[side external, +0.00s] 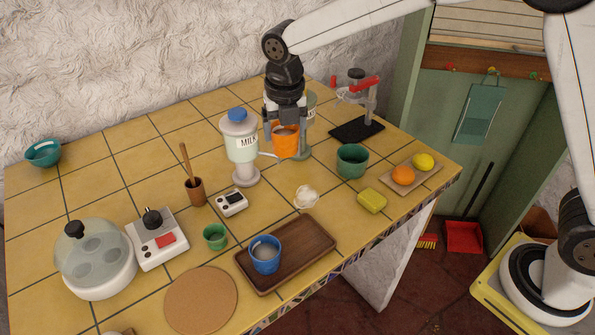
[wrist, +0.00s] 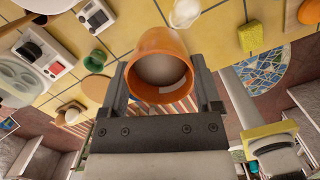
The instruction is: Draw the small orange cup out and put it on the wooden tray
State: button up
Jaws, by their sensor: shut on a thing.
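The small orange cup (side external: 285,142) is held between the fingers of my gripper (side external: 285,130), above the counter and right of the milk dispenser (side external: 241,145). In the wrist view the orange cup (wrist: 160,65) sits between both fingers of my gripper (wrist: 163,85), its open mouth facing the camera. The wooden tray (side external: 300,252) lies at the front of the counter. A blue cup (side external: 266,254) stands on the tray's left part, and the tray's right part is bare. I cannot tell whether the orange cup touches the dispenser behind it.
A green bowl (side external: 352,161) stands to the right. A small green cup (side external: 215,237) and a cork mat (side external: 201,299) are left of the tray.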

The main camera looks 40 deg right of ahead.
jog(key=shift+w+d+f, duration=0.1)
jog(key=shift+w+f, duration=0.2)
jog(key=shift+f, duration=0.9)
jog(key=shift+w+a+f, duration=0.1)
jog(key=shift+w+f, duration=0.25)
jog(key=shift+f, duration=0.8)
jog(key=shift+w+d+f, duration=0.1)
jog(key=shift+w+f, duration=0.2)
jog(key=shift+f, duration=0.9)
dwell(1.7)
jog(key=shift+w+d+f, duration=0.1)
jog(key=shift+w+f, duration=0.05)
jog(key=shift+f, duration=0.35)
jog(key=shift+w+d+f, duration=0.1)
jog(key=shift+f, duration=0.35)
dwell(0.4)
jog(key=shift+c, duration=0.7)
jog(key=shift+f, duration=0.15)
jog(key=shift+w+f, duration=0.3)
jog(key=shift+f, duration=0.5)
grip_shut()
